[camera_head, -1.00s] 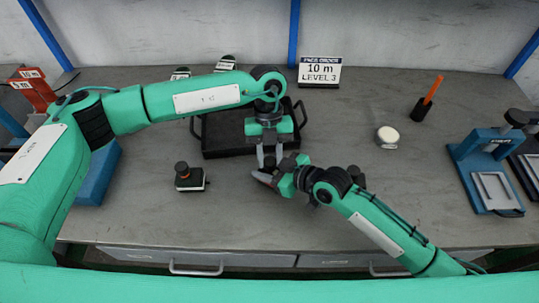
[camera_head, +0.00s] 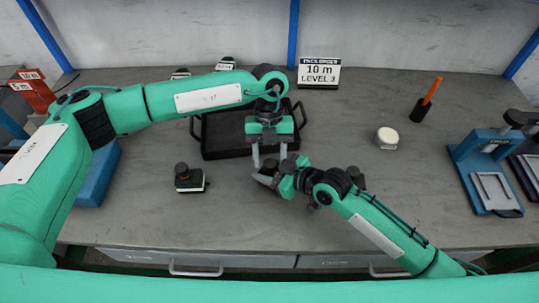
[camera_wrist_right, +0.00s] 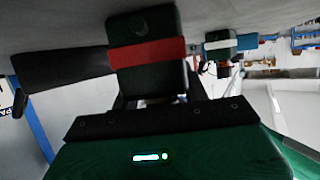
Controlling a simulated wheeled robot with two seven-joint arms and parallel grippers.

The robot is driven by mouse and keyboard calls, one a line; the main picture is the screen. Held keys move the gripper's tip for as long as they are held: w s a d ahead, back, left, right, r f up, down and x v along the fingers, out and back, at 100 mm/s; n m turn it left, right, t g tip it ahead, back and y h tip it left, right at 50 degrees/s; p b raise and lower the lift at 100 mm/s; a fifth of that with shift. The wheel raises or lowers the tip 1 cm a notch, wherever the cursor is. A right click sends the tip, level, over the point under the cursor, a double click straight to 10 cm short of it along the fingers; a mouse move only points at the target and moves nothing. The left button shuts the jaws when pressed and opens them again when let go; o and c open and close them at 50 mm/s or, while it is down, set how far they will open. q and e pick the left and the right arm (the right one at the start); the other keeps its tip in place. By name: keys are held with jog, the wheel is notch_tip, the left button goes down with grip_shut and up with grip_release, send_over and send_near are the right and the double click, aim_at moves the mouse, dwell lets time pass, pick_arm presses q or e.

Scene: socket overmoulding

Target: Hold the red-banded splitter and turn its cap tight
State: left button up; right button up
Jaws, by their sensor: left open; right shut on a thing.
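The red-banded splitter (camera_wrist_right: 148,82), a black block with a red band, is gripped by my right gripper in the right wrist view. In the head view my right gripper (camera_head: 266,178) is shut on it, and only a small dark part (camera_head: 268,169) shows between the grippers. My left gripper (camera_head: 270,160) points down directly above, its fingers open and spread on either side of that dark top. I cannot tell whether they touch it. The cap's seating is too small to judge.
A white-banded splitter (camera_head: 188,178) stands on the table to the left. A black tray (camera_head: 222,145) lies behind the grippers. A white round-topped item (camera_head: 387,138), a black holder with an orange stick (camera_head: 420,110) and a blue fixture (camera_head: 470,155) stand right. The front middle is clear.

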pick_arm(q)
jog(key=shift+s+d+f, duration=0.1)
jog(key=shift+s+f, duration=0.1)
jog(key=shift+n, duration=0.3)
jog(key=n+h, duration=0.1)
jog(key=n, duration=0.1)
jog(key=n+h, duration=0.1)
jog(key=n, duration=0.2)
jog(key=shift+w+a+t, duration=0.2)
jog(key=shift+t, duration=0.1)
jog(key=n+h, duration=0.1)
jog(key=n, duration=0.2)
jog(key=shift+s+a+n+t, duration=0.1)
jog(key=shift+n+t, duration=0.2)
jog(key=shift+t, duration=0.1)
jog(key=w+a+r+t+h, duration=0.1)
jog(key=w+r+h, duration=0.2)
jog(key=r, duration=0.7)
jog(key=w+a+r+t+h, duration=0.2)
jog(key=w+r+h, duration=0.2)
jog(key=r, duration=0.7)
jog(key=w+a+r+m+t+h, duration=0.1)
jog(key=w+r+h, duration=0.3)
jog(key=r, duration=0.6)
jog(key=shift+w+a+r+h, duration=0.15)
jog(key=shift+a+h, duration=0.35)
jog(key=shift+h, duration=0.5)
